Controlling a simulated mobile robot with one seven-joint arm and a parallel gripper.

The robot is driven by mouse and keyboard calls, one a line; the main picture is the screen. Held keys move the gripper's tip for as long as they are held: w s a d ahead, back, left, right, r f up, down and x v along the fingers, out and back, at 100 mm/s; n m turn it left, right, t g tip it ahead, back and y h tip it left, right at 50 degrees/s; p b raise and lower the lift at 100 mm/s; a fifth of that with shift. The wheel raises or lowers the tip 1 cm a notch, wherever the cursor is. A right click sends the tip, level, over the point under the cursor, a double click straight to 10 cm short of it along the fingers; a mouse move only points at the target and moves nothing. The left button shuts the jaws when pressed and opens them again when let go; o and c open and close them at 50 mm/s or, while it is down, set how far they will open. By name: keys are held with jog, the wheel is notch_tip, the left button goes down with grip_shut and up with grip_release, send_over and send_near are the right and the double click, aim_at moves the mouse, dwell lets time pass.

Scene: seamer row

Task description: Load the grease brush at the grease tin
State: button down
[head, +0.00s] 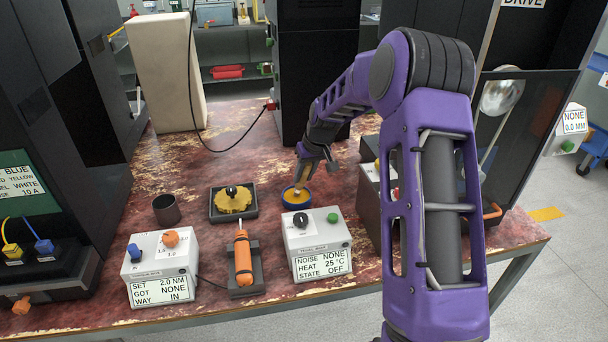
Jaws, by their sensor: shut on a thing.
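The grease tin (297,203) is a small round blue tin with yellow contents, standing on the table behind the grey box with the NOISE display. My gripper (303,174) is directly above the tin, pointing down, and is shut on the grease brush (299,187). Little of the brush shows; its lower end reaches down at the tin's opening. I cannot tell whether the bristles touch the yellow grease. The fingers hide the upper part of the brush.
A dark tray with a yellow gear (233,201) and a dark cup (166,209) stand to the left. An orange screwdriver (242,256) rests in a holder between two control boxes (164,265) (317,244). A dark block (371,205) stands close right of the tin.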

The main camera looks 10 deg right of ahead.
jog(key=shift+r+p, duration=2.15)
jog(key=shift+r, duration=1.3)
